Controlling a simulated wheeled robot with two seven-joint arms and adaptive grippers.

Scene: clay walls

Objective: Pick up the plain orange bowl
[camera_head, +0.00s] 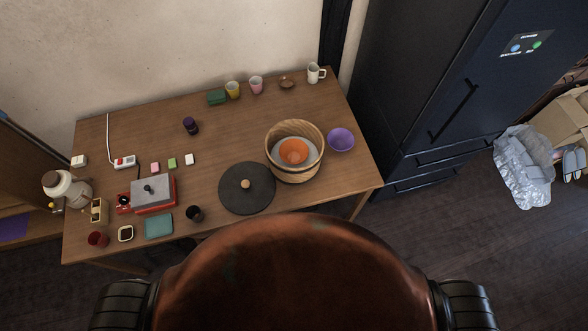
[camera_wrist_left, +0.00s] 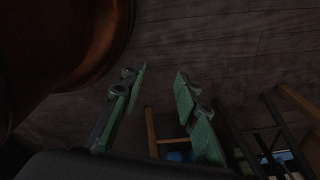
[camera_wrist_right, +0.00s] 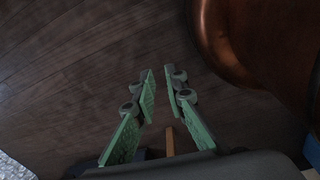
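The plain orange bowl (camera_head: 294,151) sits inside a round wooden tub (camera_head: 296,128) at the right part of the table, on something pale grey in the tub. The bowl shows only in the head view. My left gripper (camera_wrist_left: 160,80) shows in the left wrist view with its green fingers apart and nothing between them, above the dark floor. My right gripper (camera_wrist_right: 158,75) shows in the right wrist view, also over the floor, its fingers parted by a smaller gap and empty. Neither gripper shows in the head view.
The wooden table (camera_head: 225,150) carries a dark round lid (camera_head: 246,196) left of the tub and a purple bowl (camera_head: 341,138) right of it. Cups line the back edge, with a white mug (camera_head: 316,73). A red box-like appliance (camera_head: 153,195) stands left. A dark fridge (camera_head: 430,80) is right.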

